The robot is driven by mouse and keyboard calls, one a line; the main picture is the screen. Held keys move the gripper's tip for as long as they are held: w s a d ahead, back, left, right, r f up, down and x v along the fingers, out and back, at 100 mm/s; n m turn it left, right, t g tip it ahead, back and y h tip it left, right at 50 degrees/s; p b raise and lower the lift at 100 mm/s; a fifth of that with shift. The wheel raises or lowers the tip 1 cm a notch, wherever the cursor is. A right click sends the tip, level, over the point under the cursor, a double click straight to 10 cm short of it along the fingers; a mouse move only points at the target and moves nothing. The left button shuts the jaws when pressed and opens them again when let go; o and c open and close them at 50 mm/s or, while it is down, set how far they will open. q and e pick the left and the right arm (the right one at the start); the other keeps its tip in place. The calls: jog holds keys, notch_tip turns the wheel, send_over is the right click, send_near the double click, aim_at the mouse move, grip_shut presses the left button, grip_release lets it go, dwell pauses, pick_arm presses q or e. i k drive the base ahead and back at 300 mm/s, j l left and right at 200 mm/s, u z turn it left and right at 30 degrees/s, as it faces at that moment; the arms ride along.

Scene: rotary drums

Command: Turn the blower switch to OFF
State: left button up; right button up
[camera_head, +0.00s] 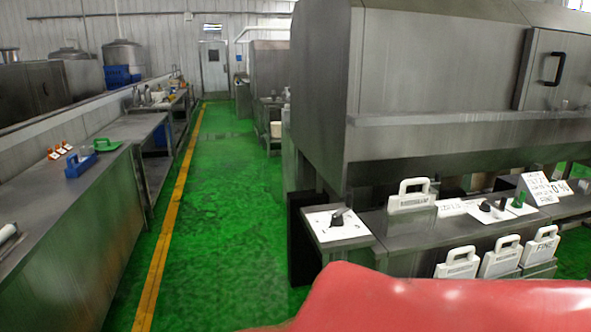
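A dark rotary knob (339,216) sits on a white plate (322,231) at the left end of the steel control counter. Neither gripper is in view.
White-handled plates stand on the counter (409,197) and hang along its front (500,258). A large steel machine (440,70) rises behind. A green floor aisle (225,200) with a yellow line (170,235) is clear. A steel table (60,220) is at left.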

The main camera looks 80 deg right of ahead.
aim_at(517, 202)
jog(key=z, duration=4.15)
jog(key=i+l+u, duration=0.1)
jog(key=i, duration=0.3)
jog(key=i+l+u, duration=0.1)
jog(key=i+l, duration=0.25)
